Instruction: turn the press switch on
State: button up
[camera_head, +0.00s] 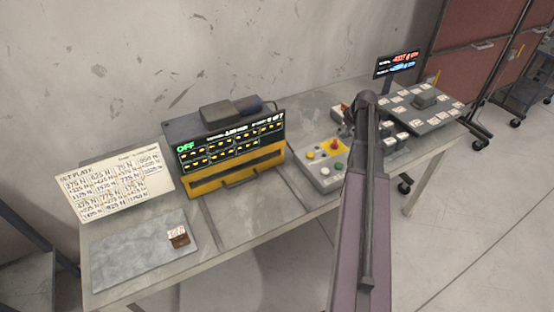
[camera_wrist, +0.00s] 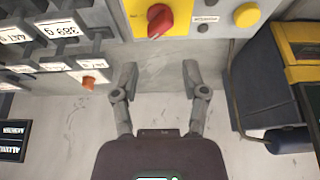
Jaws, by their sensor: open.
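A grey control box (camera_head: 318,177) stands on the bench. A small orange switch (camera_wrist: 88,82) sits left of the fingers. In the head view my arm hides the box's right side.
A labelled sign (camera_head: 120,184) and grey slab (camera_head: 135,255) are at the left. Labelled weights (camera_wrist: 62,30) stand close left of my gripper. A second display (camera_head: 397,64) is at the back right.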

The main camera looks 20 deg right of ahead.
jog(key=p+v, duration=0.4)
jog(key=v, duration=0.1)
jog(key=s+a+f+g+b, duration=0.1)
jog(key=a+f+b, duration=0.1)
jog(key=a, duration=1.3)
jog(key=s+a+f+g+b, duration=0.2)
jog(key=a+f, duration=0.1)
jog(key=a, duration=1.3)
jog(key=shift+s+f+m, duration=0.2)
jog(key=shift+f+m, duration=0.1)
jog(key=shift+a, duration=0.1)
jog(key=s+a+g, duration=0.1)
jog(key=s+a, duration=0.7)
jog(key=a, duration=0.4)
jog(key=shift+a+g, duration=0.2)
jog(key=shift+g, duration=0.1)
jog(key=shift+w, duration=0.1)
